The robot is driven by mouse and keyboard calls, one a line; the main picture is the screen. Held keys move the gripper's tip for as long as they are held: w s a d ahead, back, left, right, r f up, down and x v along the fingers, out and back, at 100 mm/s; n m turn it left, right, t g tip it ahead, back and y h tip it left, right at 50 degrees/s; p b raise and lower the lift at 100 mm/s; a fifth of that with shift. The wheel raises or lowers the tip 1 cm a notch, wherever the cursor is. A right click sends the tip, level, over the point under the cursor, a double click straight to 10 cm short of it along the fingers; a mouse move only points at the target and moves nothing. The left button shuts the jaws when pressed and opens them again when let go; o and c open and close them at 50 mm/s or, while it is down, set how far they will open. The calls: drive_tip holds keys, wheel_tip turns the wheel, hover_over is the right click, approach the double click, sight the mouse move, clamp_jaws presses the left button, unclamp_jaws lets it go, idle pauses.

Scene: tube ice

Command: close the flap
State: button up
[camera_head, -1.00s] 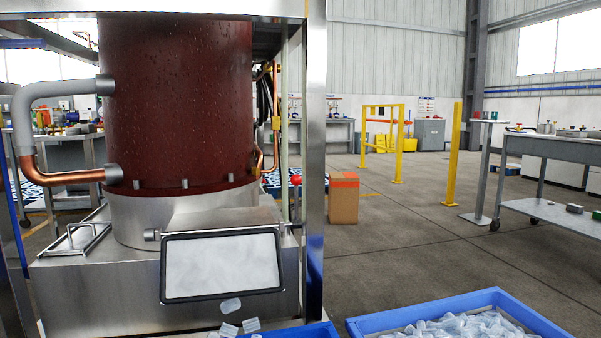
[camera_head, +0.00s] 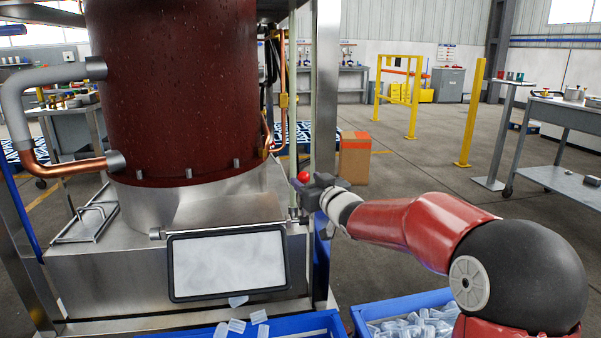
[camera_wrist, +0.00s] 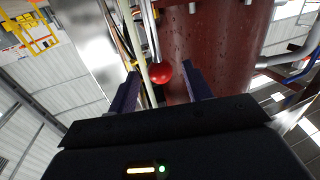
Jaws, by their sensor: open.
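The dark-framed, whitish panel (camera_head: 228,262) is on the front of the steel base, below the dark red drum, with a horizontal bar along its top. Whether the panel is the flap itself or an opening under a raised flap I cannot tell. A red ball knob (camera_head: 303,177) stands at the right end of that bar, on a thin rod. My gripper (camera_head: 318,187) is just right of the knob. In the wrist view the red knob (camera_wrist: 161,72) shows between the two open fingers (camera_wrist: 160,84), near their tips; I see no contact.
Ice pieces (camera_head: 238,300) are just below the panel, over a blue crate (camera_head: 318,321). Another blue crate (camera_head: 368,313) with ice stands to its right, partly behind my arm. A steel post (camera_head: 326,100) rises close behind my gripper. A cardboard box (camera_head: 355,160) stands beyond.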

drive_tip(key=x, duration=0.5)
clamp_jaws()
